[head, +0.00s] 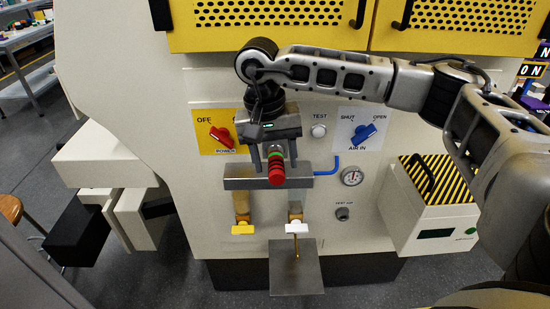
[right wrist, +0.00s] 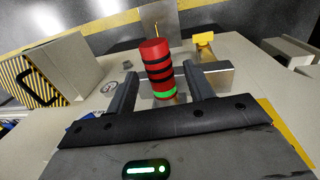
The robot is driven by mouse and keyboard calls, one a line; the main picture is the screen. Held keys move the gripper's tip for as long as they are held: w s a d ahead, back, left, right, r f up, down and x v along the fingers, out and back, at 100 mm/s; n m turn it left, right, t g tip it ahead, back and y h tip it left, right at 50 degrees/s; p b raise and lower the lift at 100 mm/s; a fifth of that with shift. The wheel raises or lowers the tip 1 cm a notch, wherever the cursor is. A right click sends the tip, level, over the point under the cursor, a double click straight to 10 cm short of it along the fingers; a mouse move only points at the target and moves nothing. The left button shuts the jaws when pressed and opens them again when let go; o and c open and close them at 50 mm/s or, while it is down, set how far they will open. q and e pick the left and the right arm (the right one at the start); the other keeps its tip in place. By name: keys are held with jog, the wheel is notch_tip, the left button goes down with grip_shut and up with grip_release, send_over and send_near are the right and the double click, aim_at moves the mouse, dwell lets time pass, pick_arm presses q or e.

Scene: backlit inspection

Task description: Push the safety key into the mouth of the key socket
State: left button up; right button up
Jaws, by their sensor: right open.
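The safety key appears to be the red cylinder with black bands and a green ring (head: 277,172). In the right wrist view the key (right wrist: 157,62) stands between the spread fingers, with visible gaps. My left gripper is out of view.
A red power knob (head: 221,137) and a blue air knob (head: 365,132) flank the arm. Below the block are a yellow handle (head: 243,229), a white handle (head: 297,228) and a metal plate (head: 296,278). A striped box (head: 430,215) juts out at right.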

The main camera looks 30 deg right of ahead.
notch_tip(320, 180, up, 15)
jog(key=w+a+p, duration=0.1)
jog(key=shift+a+r+p, duration=0.15)
jog(key=shift+a+p, duration=0.25)
dwell(0.4)
